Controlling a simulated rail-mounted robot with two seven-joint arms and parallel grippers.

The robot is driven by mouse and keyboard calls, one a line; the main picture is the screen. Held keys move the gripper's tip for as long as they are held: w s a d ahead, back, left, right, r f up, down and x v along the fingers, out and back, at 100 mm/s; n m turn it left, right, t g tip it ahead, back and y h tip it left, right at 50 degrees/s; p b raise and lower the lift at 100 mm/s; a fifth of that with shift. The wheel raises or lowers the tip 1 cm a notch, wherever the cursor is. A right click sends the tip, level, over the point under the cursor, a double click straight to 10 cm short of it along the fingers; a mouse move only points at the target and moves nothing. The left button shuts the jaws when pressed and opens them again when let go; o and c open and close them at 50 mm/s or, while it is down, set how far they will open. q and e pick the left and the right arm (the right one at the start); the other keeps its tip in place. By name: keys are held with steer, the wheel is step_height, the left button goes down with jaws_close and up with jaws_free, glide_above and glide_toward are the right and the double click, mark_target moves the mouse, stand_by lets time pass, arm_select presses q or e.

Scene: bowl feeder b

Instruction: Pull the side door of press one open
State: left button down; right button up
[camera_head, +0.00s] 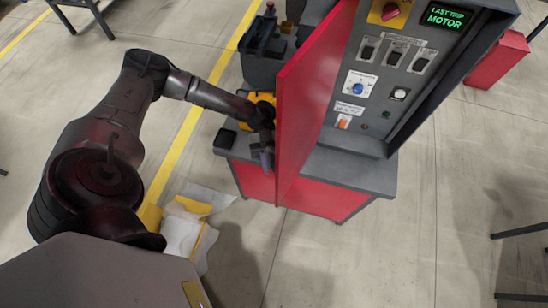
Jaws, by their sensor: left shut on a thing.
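The red side door (311,90) is a tall upright panel at the left of the press's grey control panel (378,95). My left arm reaches in from the left, and my left gripper (265,143) is at the door's left face, low down. It is shut on what seems to be the door's handle; the fingers and wrist largely hide the grip. I cannot tell from this view how far the door stands from its frame. My right gripper is out of view.
The press has a grey ledge (352,171) over a red base (328,198). Dark equipment (264,62) stands behind the door. White and yellow sheets (186,232) lie on the floor by my left arm.

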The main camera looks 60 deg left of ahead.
arm_select(q)
steer(key=shift+r, duration=0.15)
steer(key=c, duration=1.6)
jaws_free()
steer(key=shift+o, duration=1)
steer(key=shift+s, duration=0.15)
steer(key=shift+a, duration=0.2)
steer(key=b+v, duration=0.4)
steer(key=v, duration=0.9)
steer(key=shift+w+a, duration=0.2)
steer(key=shift+w, duration=0.05)
